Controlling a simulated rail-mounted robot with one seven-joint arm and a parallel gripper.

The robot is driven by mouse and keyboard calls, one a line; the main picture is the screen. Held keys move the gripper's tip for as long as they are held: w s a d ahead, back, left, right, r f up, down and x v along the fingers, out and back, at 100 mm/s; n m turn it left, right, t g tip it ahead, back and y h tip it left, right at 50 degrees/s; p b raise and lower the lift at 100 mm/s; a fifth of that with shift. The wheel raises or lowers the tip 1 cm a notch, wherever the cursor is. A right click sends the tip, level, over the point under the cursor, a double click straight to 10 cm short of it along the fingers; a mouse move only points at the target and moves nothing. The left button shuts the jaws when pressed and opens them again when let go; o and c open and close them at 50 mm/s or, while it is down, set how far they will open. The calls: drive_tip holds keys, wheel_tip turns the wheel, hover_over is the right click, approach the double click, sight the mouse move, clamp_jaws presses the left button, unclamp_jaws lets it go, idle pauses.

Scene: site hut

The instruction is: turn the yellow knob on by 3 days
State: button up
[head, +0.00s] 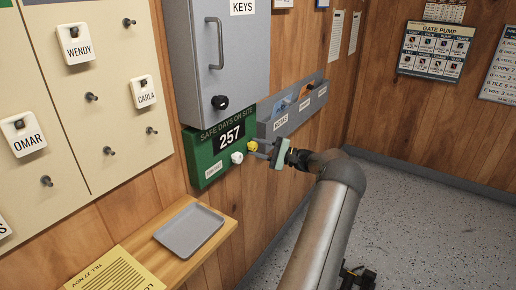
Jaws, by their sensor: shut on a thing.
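The green counter box (206,159) is on the wooden wall and is labelled "SAFE DAYS ON SITE". Its black display (230,137) reads 257. The yellow knob (252,146) is at the right end of the box's front. A white knob (237,158) sits just to its left and a little lower. My gripper (256,148) reaches in from the right, its fingers closed on the yellow knob. Part of the yellow knob is hidden by the fingers.
A grey key cabinet (190,60) hangs above the box. A grey wall rack (292,112) with cards is close behind my gripper. A shelf (216,241) with a grey tray (190,230) juts out below. Name tags hang on pegs at left. Open floor lies at right.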

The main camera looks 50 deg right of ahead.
drive_tip(key=o, duration=1)
drive_tip(key=shift+c, duration=0.2)
drive_tip(key=b+v, duration=0.2)
drive_tip(key=v, duration=1.5)
drive_tip(key=shift+s+d, duration=0.15)
drive_tip(key=shift+s, duration=0.05)
drive_tip(key=shift+w+f, duration=0.1)
